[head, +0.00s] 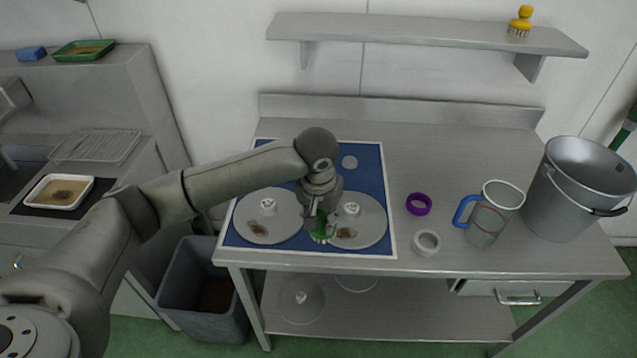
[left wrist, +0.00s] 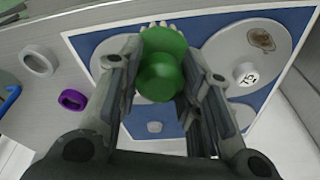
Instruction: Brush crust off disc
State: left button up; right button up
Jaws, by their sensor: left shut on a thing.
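Two grey discs lie on a blue mat (head: 375,170) on the metal table. The left disc (head: 285,205) bears a brown crust patch (head: 257,230); it also shows in the left wrist view (left wrist: 225,50), its hub marked T5. The right disc (head: 372,225) has a brown patch (head: 346,232) near its front left edge. My left gripper (head: 322,222) is shut on a green brush (head: 321,236), whose round green handle fills the jaws in the left wrist view (left wrist: 162,70). The pale bristles point down at the right disc's left edge; whether they touch it is unclear.
A purple ring (head: 419,204), a white ring (head: 427,243), a blue-handled jug (head: 490,215) and a metal bucket (head: 570,195) stand right of the mat. A yellow brush (head: 520,21) stands on the shelf. A grey bin (head: 205,295) is on the floor at left.

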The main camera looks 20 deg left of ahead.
notch_tip(320, 180, up, 3)
jog(key=w+d+p, duration=0.2)
pick_arm(q)
jog(key=shift+m+t, duration=0.3)
jog(key=w+f+b, duration=0.6)
jog(key=b, duration=0.2)
jog(key=shift+f, duration=0.1)
pick_arm(e)
notch_tip(320, 180, down, 8)
jog(key=shift+s+a+r, duration=0.15)
jog(key=shift+s+a, duration=0.25)
jog(key=shift+s, duration=0.05)
pick_arm(q)
jog(key=shift+w+f, duration=0.15)
jog(key=shift+f, duration=0.4)
pick_arm(e)
jog(key=shift+a, duration=0.25)
pick_arm(q)
jog(key=shift+f, duration=0.4)
pick_arm(e)
jog(key=shift+f, duration=0.25)
jog(key=shift+r, duration=0.1)
